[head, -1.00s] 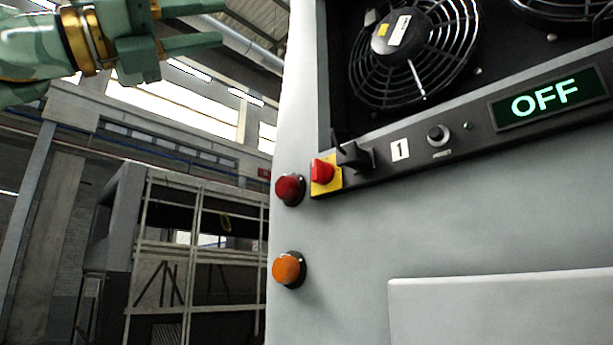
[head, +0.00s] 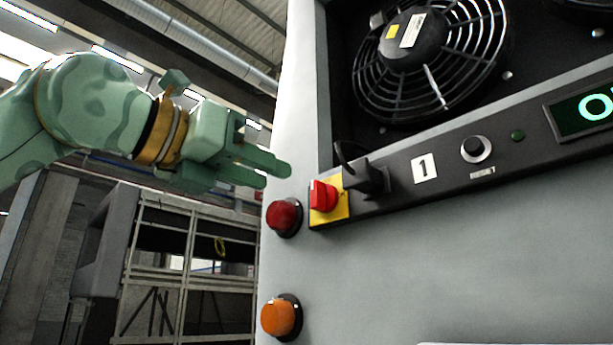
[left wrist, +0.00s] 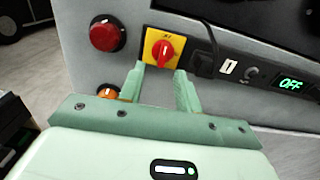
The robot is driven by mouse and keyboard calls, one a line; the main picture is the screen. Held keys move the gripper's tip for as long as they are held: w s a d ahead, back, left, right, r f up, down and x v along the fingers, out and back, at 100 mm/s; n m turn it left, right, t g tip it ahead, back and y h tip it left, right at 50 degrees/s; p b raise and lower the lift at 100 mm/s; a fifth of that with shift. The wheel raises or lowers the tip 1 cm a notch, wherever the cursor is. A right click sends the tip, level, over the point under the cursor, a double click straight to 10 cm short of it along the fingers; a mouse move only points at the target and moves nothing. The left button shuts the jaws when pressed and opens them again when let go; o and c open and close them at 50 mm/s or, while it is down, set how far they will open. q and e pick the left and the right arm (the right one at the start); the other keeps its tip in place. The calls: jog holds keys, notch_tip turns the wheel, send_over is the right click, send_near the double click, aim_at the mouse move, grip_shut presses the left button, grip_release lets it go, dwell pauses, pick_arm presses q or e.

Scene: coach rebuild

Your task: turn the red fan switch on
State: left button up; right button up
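The red fan switch (head: 323,196) is a red rotary knob on a yellow plate at the left end of the black control strip. It also shows in the left wrist view (left wrist: 163,49), just beyond and between my fingertips. My left gripper (head: 277,176) is to the left of the switch in the head view, pointing at it and apart from it. In the left wrist view its two fingers (left wrist: 158,74) stand apart with nothing between them, so it is open. The display (left wrist: 291,84) reads OFF in the left wrist view. My right gripper is not in view.
A red button lamp (head: 284,217) and an orange one (head: 281,316) protrude below left of the switch. A black plug with cable (head: 366,177) sits right beside it. Further right are a label "1", a small black knob (head: 476,149) and a caged fan (head: 430,60) above.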

aim_at(311, 188)
pick_arm(q)
jog(key=x, duration=0.1)
jog(key=p+x, duration=0.1)
jog(key=x, duration=0.1)
jog(key=shift+w+d+r, duration=0.1)
jog(key=shift+d+r, duration=0.2)
jog(key=shift+d, duration=0.2)
jog(key=p+x, duration=0.1)
jog(key=x, duration=0.2)
jog(key=shift+d+f+p, duration=0.1)
jog(key=shift+p, duration=0.3)
jog(key=shift+w+d+f, duration=0.15)
jog(key=shift+w+d, duration=0.1)
jog(key=shift+w, duration=0.15)
jog(key=shift+s, duration=0.2)
jog(key=shift+a, duration=0.1)
grip_shut()
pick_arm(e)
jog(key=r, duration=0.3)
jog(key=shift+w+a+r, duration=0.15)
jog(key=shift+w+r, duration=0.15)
